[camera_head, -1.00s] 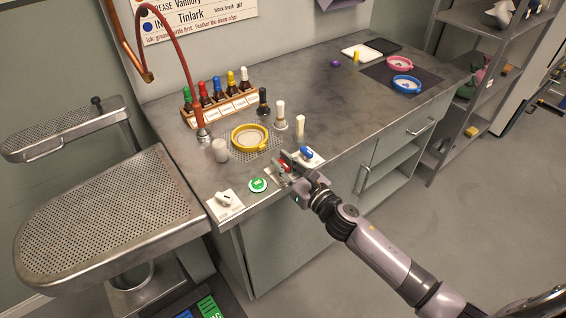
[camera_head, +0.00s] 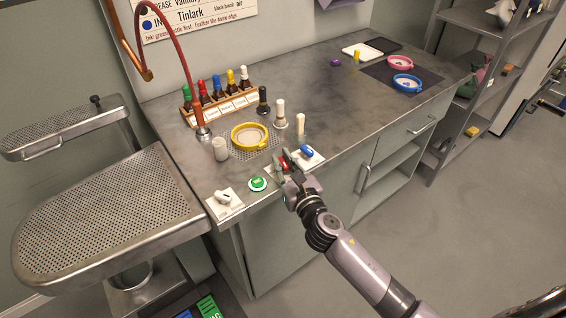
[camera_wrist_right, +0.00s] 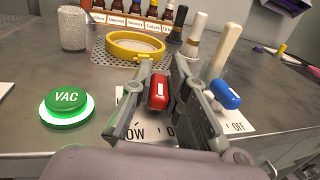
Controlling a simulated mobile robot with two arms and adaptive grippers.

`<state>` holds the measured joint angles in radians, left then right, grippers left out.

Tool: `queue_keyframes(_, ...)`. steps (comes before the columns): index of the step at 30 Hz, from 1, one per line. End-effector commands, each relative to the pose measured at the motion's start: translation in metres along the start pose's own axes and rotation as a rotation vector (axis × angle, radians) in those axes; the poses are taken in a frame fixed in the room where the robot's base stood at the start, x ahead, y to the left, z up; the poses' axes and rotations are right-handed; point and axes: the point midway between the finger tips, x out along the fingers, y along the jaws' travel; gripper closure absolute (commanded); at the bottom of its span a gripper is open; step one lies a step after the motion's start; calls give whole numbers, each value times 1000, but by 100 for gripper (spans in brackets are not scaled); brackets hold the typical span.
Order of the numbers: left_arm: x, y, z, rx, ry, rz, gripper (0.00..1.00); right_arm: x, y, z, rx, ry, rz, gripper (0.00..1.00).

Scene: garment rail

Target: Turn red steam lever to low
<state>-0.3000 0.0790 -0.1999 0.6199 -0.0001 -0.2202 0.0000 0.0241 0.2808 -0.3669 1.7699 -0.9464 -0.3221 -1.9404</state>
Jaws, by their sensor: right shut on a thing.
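The red steam lever (camera_wrist_right: 158,92) sits over a white label plate (camera_wrist_right: 150,130) at the counter's front edge, between the green VAC button and the blue lever. In the wrist view it lies between the two fingers of my right gripper (camera_wrist_right: 166,98), which is shut on it. The letters "OW" show on the plate at the left, and part of "O" to the right. In the head view my right gripper (camera_head: 284,166) covers most of the plate, and a bit of the red lever (camera_head: 284,167) shows. My left gripper is out of view.
The green VAC button (camera_wrist_right: 66,107) stands close to the left, and the blue lever (camera_wrist_right: 225,94) close to the right. A yellow ring (camera_head: 250,137) and bottles in a rack (camera_head: 219,101) stand behind. A white knob (camera_head: 224,198) is farther left.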

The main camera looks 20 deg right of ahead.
Motion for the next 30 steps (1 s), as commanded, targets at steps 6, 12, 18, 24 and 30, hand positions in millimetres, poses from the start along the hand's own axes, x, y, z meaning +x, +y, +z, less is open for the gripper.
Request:
queue_keyframes(6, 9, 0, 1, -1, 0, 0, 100, 0, 2, -2, 7, 1, -188, 100)
queue_keyframes(12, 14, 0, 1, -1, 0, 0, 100, 0, 2, -2, 5, 1, -341, 100)
queue_keyframes(18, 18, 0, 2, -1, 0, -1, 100, 0, 1, -1, 3, 1, -454, 100)
queue_keyframes(24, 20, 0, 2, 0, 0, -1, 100, 0, 1, -1, 2, 2, -518, 100)
queue_keyframes(30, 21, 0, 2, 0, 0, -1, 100, 0, 0, -1, 1, 1, -542, 100)
